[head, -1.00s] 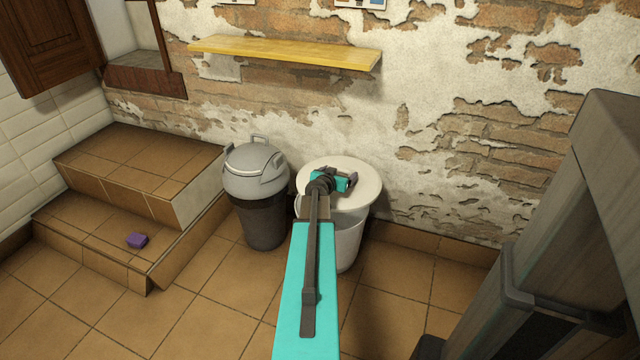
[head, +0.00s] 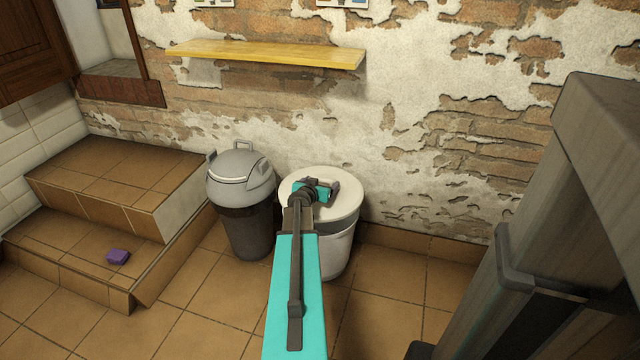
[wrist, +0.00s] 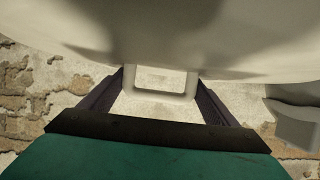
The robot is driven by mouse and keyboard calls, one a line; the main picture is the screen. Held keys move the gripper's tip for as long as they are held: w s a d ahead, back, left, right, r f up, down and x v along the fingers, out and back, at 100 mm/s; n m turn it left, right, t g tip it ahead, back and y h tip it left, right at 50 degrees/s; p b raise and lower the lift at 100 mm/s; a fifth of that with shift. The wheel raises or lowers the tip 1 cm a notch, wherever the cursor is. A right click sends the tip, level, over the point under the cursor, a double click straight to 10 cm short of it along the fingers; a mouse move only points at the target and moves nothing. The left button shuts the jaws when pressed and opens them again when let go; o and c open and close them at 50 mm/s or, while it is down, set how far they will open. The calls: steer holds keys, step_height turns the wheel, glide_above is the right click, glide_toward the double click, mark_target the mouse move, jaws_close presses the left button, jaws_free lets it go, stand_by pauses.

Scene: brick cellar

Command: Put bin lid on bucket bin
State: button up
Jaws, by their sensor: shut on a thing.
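The bin lid (head: 345,208) is a round white disc. In the head view it lies roughly level over the white bucket bin (head: 338,252), its edge close to the bucket's rim. Whether it rests fully on the rim cannot be told, as my arm hides the near left part. My gripper (head: 326,188) is above the lid, shut on its handle. In the wrist view the lid (wrist: 180,30) fills the top, and its loop handle (wrist: 160,84) sits between the two dark fingers of my gripper (wrist: 158,100).
A grey bin (head: 240,185) with a domed lid stands close left of the bucket. Tiled steps (head: 115,180) with a small purple block (head: 118,256) are further left. A yellow shelf (head: 265,54) hangs on the brick wall behind. A tall grey structure (head: 570,220) stands at the right.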

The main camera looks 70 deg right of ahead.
steer(key=shift+f+b, duration=1.35)
steer(key=shift+f, duration=1.9)
steer(key=shift+f+b, duration=0.55)
steer(key=shift+b, duration=0.3)
steer(key=o, duration=1.2)
steer(key=shift+a, duration=0.15)
steer(key=shift+p+v, duration=0.5)
steer(key=shift+v, duration=6.1)
steer(key=shift+a+r, duration=0.1)
steer(key=shift+a, duration=0.1)
